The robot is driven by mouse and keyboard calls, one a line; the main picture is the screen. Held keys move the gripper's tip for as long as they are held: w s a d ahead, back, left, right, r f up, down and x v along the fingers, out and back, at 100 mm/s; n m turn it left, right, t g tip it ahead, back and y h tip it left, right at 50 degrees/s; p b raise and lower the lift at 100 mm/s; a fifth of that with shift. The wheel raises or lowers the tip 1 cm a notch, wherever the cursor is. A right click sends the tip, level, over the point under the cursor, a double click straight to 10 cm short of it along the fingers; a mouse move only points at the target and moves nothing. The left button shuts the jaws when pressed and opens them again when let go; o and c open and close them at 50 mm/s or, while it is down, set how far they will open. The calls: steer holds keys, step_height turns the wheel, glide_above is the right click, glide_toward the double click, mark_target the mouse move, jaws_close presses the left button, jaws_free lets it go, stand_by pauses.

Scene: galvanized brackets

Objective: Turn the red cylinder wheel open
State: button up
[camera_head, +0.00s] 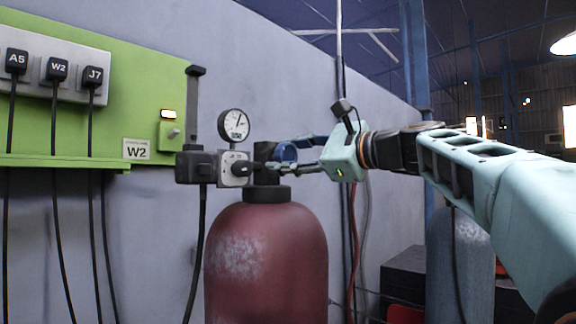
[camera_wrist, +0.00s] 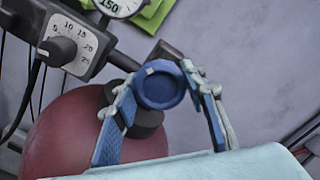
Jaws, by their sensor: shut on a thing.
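A red cylinder (camera_head: 266,262) stands upright in front of the wall; its rounded red shoulder also shows in the wrist view (camera_wrist: 70,135). Its wheel (camera_wrist: 158,90) is a round blue knob with a raised rim, on the dark valve at the cylinder's top; it also shows in the head view (camera_head: 286,151). My gripper (camera_wrist: 158,78) reaches in from the right, level with the valve. Its blue-padded fingers lie on either side of the wheel and are shut on it. In the head view my gripper's fingers (camera_head: 292,166) partly hide the wheel.
A round gauge (camera_head: 233,125) and a dial block (camera_head: 236,170) sit left of the valve. A green panel (camera_head: 130,100) with labelled plugs is on the wall at left. A blue-grey cylinder (camera_head: 460,260) and dark boxes (camera_head: 404,275) stand at right behind my arm.

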steer(key=n+b, duration=0.1)
steer(key=n, duration=0.2)
steer(key=n+b, duration=0.2)
steer(key=n, duration=0.1)
steer(key=shift+f+n, duration=0.2)
steer(key=shift+n, duration=0.1)
steer(key=n+b, duration=0.2)
steer(key=n, duration=0.3)
steer(key=shift+n+b, duration=0.3)
steer(key=shift+r, duration=0.1)
steer(key=o, duration=1.2)
steer(key=v, duration=1.2)
